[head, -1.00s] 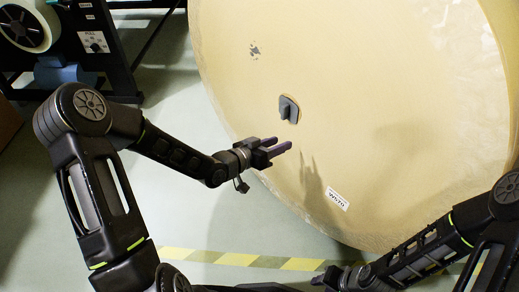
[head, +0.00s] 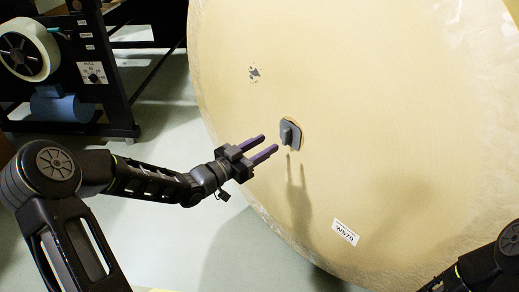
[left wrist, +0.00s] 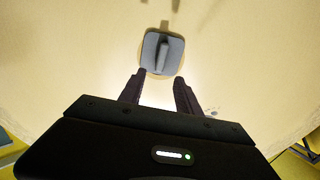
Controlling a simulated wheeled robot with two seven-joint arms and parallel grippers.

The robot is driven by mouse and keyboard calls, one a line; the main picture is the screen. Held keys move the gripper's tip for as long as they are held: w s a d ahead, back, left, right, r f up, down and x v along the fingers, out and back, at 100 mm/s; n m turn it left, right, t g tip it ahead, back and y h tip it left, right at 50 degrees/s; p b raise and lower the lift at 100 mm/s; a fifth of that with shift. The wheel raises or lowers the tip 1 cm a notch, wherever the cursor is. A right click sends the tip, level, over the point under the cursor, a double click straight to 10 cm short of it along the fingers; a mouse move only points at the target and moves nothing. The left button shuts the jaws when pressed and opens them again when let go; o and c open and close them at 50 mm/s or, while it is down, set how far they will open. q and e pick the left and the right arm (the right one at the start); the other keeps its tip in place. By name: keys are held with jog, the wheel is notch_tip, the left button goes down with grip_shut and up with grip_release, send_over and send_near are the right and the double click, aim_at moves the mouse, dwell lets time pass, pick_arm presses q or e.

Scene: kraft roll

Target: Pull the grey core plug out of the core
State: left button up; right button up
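The grey core plug (head: 290,134) sits in the core at the middle of the big kraft roll's (head: 370,90) flat end face. It has a square plate with a raised upright grip. My left gripper (head: 262,145) is open and empty, just left of and below the plug, its two purple fingers pointing toward it. In the left wrist view the plug (left wrist: 162,52) lies ahead of the open fingertips (left wrist: 161,83), with nothing between them. The plug's plate covers most of the core opening. Of my right arm, only a part shows at the lower right; its gripper is out of view.
A white label (head: 345,232) is on the roll's lower face, and a dark scuffed mark (head: 254,73) is above left of the plug. A dark machine (head: 95,75) with a blue part (head: 62,107) stands at the upper left. The floor between is clear.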

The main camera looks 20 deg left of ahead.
aim_at(284, 134)
pick_arm(q)
jog(key=b+x, duration=0.1)
jog(key=x, duration=0.4)
jog(key=shift+f, duration=0.15)
jog(key=shift+w+d+b, duration=0.4)
jog(key=shift+w, duration=0.25)
jog(key=shift+c, duration=0.3)
grip_shut()
jog(key=p+v, duration=0.5)
jog(key=v, duration=0.8)
dwell(1.1)
